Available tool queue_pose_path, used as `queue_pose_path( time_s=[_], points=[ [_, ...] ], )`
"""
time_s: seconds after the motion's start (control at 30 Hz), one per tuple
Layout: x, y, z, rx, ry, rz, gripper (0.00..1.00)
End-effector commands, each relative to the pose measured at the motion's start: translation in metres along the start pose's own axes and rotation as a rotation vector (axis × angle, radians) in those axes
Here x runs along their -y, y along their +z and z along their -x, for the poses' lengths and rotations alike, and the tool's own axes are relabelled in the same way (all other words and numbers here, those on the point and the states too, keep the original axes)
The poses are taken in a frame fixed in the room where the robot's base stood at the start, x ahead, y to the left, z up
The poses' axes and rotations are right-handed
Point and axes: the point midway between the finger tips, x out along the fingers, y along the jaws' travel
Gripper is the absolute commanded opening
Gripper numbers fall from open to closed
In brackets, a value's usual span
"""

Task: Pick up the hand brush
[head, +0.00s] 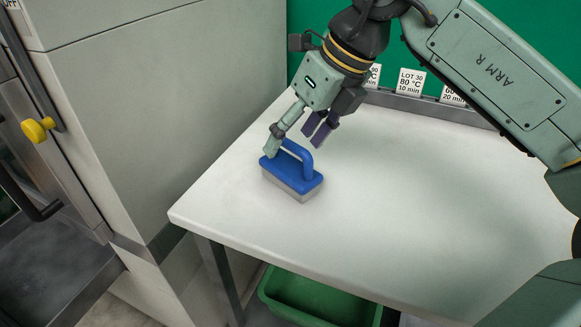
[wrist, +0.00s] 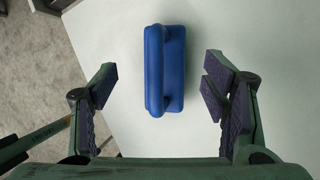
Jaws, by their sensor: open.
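The hand brush (head: 291,176) has a blue body with an arched blue handle and pale bristles below. It stands bristles down on the white table (head: 400,210), near its left corner. My gripper (head: 295,142) is open and empty, just above and behind the brush in the head view. In the wrist view the brush (wrist: 164,70) lies ahead of the open fingers (wrist: 160,88), roughly centred between them, with its handle running up and down the picture. A gap shows on both sides. The head view does not show clearly whether a finger touches it.
A grey cabinet (head: 170,100) with a yellow knob (head: 38,129) stands close left of the table. White label cards (head: 411,82) stand in a rail along the back edge. A green bin (head: 320,300) is under the table. The tabletop right of the brush is clear.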

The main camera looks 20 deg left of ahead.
Motion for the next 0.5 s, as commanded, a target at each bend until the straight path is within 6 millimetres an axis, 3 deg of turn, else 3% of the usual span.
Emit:
queue_pose_path(
  time_s=[0.4, 0.5],
  points=[
    [0.004, -0.001, -0.049, -0.001, 0.001, 0.000, 0.68],
    [0.004, -0.001, -0.054, 0.000, 0.000, -0.001, 0.68]
  ],
)
